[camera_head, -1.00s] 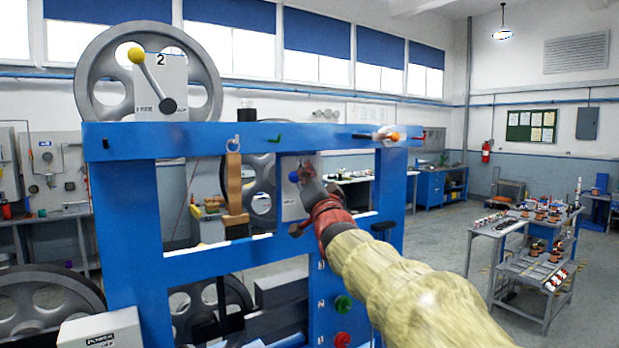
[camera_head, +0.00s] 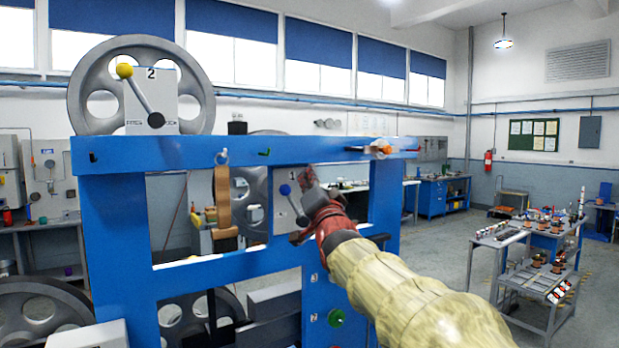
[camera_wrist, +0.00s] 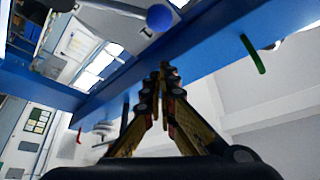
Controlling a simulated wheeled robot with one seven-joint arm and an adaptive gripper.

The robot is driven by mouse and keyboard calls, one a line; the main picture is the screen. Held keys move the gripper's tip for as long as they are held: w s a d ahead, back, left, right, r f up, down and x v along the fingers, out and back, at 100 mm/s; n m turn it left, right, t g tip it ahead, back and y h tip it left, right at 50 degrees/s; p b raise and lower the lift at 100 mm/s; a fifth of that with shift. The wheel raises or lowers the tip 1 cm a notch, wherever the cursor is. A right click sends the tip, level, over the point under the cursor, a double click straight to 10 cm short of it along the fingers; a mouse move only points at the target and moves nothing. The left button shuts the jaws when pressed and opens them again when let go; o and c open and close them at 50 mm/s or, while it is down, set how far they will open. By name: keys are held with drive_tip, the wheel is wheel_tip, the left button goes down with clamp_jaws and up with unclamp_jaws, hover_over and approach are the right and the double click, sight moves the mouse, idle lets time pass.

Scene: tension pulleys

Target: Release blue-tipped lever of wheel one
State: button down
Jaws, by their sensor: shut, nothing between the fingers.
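The blue-tipped lever (camera_head: 285,189) of wheel one stands out from a grey plate marked 1 (camera_head: 291,176). Its blue ball is up and to the left of its dark pivot. The large grey wheel (camera_head: 257,185) is behind the blue frame. My gripper (camera_head: 312,196) is close to the right of the lever in the head view, its fingers largely hidden by my wrist. In the wrist view, my gripper's fingertips (camera_wrist: 163,68) meet, with nothing between them. The blue ball (camera_wrist: 160,18) shows beyond them, apart from the tips.
The blue frame's top beam (camera_head: 250,150) runs above my gripper, with an orange-ended part (camera_head: 381,148) at right. A wooden piece (camera_head: 223,198) hangs left of the lever. Wheel two's yellow-tipped lever (camera_head: 125,71) is at upper left. A green button (camera_head: 336,317) is below.

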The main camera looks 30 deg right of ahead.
drive_tip(key=v, duration=0.7)
drive_tip(key=shift+s, duration=0.25)
drive_tip(key=shift+d, duration=0.1)
